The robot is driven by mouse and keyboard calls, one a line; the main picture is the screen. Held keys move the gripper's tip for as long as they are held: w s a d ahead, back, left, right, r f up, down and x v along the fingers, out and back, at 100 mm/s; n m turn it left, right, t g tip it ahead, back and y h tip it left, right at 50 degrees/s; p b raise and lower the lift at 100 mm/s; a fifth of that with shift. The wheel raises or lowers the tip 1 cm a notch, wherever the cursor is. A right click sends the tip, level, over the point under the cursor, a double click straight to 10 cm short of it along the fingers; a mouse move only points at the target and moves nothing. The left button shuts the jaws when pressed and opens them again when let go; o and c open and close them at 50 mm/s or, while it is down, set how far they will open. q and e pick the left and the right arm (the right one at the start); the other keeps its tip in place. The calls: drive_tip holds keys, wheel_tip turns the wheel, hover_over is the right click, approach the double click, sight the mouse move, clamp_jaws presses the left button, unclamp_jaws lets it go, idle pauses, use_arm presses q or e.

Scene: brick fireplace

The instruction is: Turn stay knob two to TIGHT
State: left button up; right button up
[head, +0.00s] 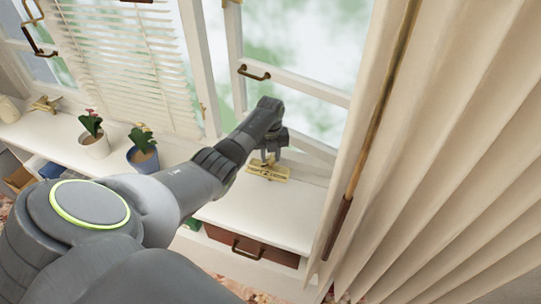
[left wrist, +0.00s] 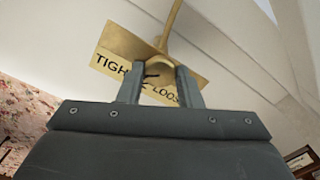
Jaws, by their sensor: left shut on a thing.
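A brass stay knob (left wrist: 158,70) stands at a brass plate (left wrist: 118,50) lettered TIGHT on one side and LOOSE on the other. In the head view the same plate (head: 268,174) lies on the white sill below the right window. My left gripper (head: 268,152) reaches down over it and is shut on the knob. In the left wrist view my two fingers (left wrist: 158,73) stand either side of the knob, with a dark mark between them. The fingers cover part of the lettering, so I cannot tell the exact setting. My right gripper is out of view.
Another brass stay fitting (head: 45,104) sits on the sill at far left. Two potted plants (head: 143,157) (head: 95,145) stand left of my arm. A long beige curtain (head: 440,150) with a wooden rod (head: 375,125) hangs at right. A brown drawer (head: 250,246) lies below the sill.

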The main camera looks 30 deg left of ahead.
sight(271, 158)
use_arm(q)
drive_tip(key=shift+r, duration=0.1)
drive_tip(key=o, duration=1)
wheel_tip(271, 158, up, 17)
drive_tip(key=shift+r, duration=0.2)
idle(0.4)
